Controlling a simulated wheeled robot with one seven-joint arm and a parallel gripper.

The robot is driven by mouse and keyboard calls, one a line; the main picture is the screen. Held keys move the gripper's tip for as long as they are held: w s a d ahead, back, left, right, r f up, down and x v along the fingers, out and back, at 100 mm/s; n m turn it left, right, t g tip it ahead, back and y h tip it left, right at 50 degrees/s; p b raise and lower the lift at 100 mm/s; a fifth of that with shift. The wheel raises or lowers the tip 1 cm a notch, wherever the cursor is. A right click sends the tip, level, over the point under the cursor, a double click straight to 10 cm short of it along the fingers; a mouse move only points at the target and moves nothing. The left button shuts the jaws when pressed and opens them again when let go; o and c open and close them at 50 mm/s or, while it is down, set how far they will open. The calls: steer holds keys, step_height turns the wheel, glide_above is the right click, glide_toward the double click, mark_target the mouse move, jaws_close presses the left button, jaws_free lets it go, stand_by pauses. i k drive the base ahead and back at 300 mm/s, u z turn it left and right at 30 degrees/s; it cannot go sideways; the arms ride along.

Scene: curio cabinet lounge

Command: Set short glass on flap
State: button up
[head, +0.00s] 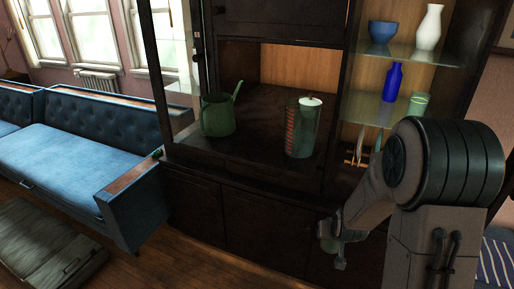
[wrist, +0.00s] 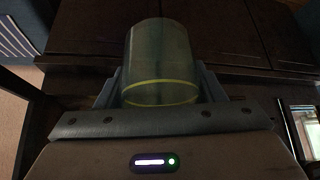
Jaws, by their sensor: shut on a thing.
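The short glass (wrist: 160,62), clear with a yellow-green band, sits between the two fingers of my gripper (wrist: 160,88) in the wrist view. My gripper is shut on it. In the head view my gripper (head: 335,243) is low in front of the dark cabinet, below the level of the flap; the glass is small and hard to make out there. What looks like the flap (head: 262,128) is the dark flat surface in the cabinet's middle opening.
Glass shelves (head: 440,58) at the right hold a blue bowl (head: 382,32), a white vase (head: 429,28), a blue bottle (head: 391,82) and a green cup (head: 418,104). A blue sofa (head: 85,150) stands at the left. Bare surface shows between can and jug.

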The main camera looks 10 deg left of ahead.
mark_target(252, 142)
steer(key=k, duration=0.15)
steer(key=u, duration=2.55)
steer(key=i, duration=1.65)
steer(key=z, duration=3.1)
